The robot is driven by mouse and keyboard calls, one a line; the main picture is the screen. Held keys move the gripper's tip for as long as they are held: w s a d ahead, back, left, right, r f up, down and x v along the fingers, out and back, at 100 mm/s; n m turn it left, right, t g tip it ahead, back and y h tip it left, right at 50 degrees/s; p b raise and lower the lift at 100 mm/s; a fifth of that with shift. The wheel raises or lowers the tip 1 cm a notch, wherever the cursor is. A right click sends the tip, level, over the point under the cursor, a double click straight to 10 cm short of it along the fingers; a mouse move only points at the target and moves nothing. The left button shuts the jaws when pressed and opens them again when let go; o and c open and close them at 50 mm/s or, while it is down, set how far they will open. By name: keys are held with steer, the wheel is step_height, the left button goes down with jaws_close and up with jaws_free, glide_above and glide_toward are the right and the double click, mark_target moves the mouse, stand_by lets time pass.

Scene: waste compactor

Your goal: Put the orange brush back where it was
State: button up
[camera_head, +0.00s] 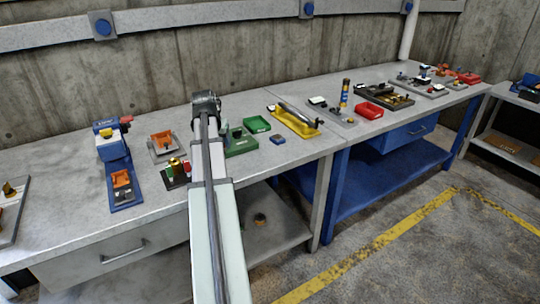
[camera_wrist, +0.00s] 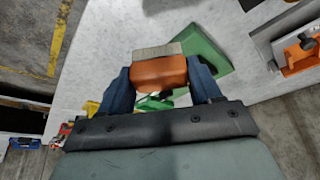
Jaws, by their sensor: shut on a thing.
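The orange brush (camera_wrist: 158,74), an orange block with a pale grey bristle face, is between the two dark blue fingers of my gripper (camera_wrist: 160,84) in the wrist view. My gripper is shut on it. The bristle side points away from the palm. A green tray or plate (camera_wrist: 205,48) shows just beyond the brush, below it; I cannot tell whether they touch. In the head view my gripper (camera_head: 205,101) is over the left workbench, beside the green tray (camera_head: 238,142); the brush is hidden there.
On the bench (camera_head: 70,165), a blue device (camera_head: 111,145) and an orange bin on a grey plate (camera_head: 161,141) stand left of my arm. A green bin (camera_head: 257,124) and a yellow tray (camera_head: 293,122) stand right. A red bin (camera_head: 369,110) is farther right. Bare bench lies between them.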

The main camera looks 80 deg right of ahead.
steer(key=s+d+m+g, duration=0.3)
steer(key=s+d+m, duration=0.3)
steer(key=s+d, duration=0.9)
steer(key=shift+d+f+m+g+y, duration=0.2)
steer(key=shift+f+m, duration=0.55)
steer(key=shift+f, duration=0.9)
steer(key=shift+d+f+m+g+y, duration=0.2)
steer(key=shift+f+m, duration=0.5)
steer(key=shift+f, duration=0.9)
steer(key=shift+d+f+m+g+y, duration=0.25)
steer(key=shift+f+m, duration=0.5)
steer(key=shift+f, duration=0.9)
steer(key=shift+a+f, duration=0.1)
steer(key=shift+f, duration=0.05)
steer(key=o, duration=1)
steer(key=v, duration=1.2)
steer(key=shift+s+r, duration=0.25)
